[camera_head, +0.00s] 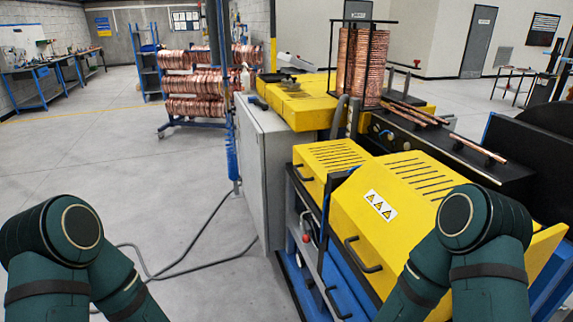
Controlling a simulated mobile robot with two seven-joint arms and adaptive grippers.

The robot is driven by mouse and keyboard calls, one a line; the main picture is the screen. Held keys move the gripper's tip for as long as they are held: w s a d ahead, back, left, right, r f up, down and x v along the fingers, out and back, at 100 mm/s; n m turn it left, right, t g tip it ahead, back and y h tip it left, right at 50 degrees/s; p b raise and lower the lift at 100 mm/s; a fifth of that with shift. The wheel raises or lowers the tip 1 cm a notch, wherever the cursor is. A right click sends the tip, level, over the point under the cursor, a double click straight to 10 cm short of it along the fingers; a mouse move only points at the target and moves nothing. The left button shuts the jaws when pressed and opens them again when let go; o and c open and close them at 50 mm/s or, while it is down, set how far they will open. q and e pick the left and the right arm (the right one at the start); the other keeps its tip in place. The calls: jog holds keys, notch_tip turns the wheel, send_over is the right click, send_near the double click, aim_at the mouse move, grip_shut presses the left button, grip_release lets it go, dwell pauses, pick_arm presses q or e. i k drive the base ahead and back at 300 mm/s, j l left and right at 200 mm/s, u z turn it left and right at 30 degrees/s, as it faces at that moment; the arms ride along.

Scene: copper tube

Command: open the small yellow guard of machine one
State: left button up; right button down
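A machine with yellow covers stands ahead and to the right. Its smaller slotted yellow guard (333,160) lies flat and looks closed, with a dark handle on its left front edge. Next to it, nearer me, is a larger yellow guard (390,220) with a warning label and a dark handle (362,255). Both my arms show only as dark green links at the bottom left and bottom right. Neither gripper is in the picture. My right arm hides part of the larger guard.
A grey cabinet (262,165) stands left of the guards. A cable (190,262) lies on the floor. Copper coils hang on a blue rack (200,107), and another copper coil (362,62) stands on the machine. The floor at left is clear.

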aim_at(313, 162)
jog(key=i+j+z, duration=0.15)
jog(key=i+j, duration=0.65)
jog(key=i, duration=0.15)
